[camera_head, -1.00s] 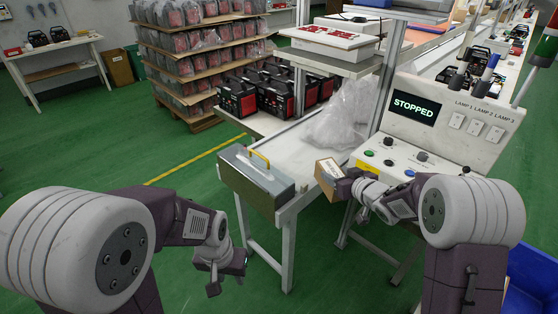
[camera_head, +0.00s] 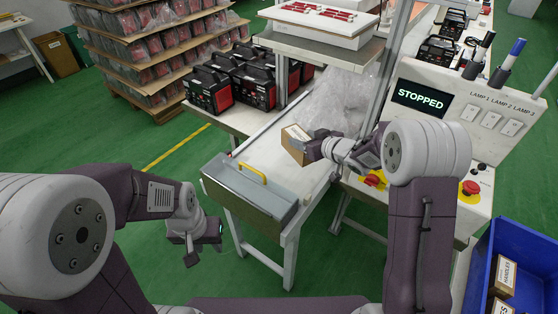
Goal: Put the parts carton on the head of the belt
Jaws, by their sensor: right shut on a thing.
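The parts carton (camera_head: 295,144) is a small brown cardboard box. My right gripper (camera_head: 312,150) is shut on its right side and holds it over the white belt (camera_head: 268,152); whether the carton touches the belt is hard to tell. A grey box with a yellow handle (camera_head: 250,192) sits at the near end of the belt table, in front of the carton. My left gripper (camera_head: 204,248) hangs low at the left of the table, apart from everything, with its two fingers spread and nothing between them.
Crumpled clear plastic (camera_head: 335,100) lies on the belt behind the carton. Black and red battery units (camera_head: 232,80) stand left of it. The control panel reading STOPPED (camera_head: 420,98) is to the right. A blue bin (camera_head: 520,255) with cartons stands at lower right.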

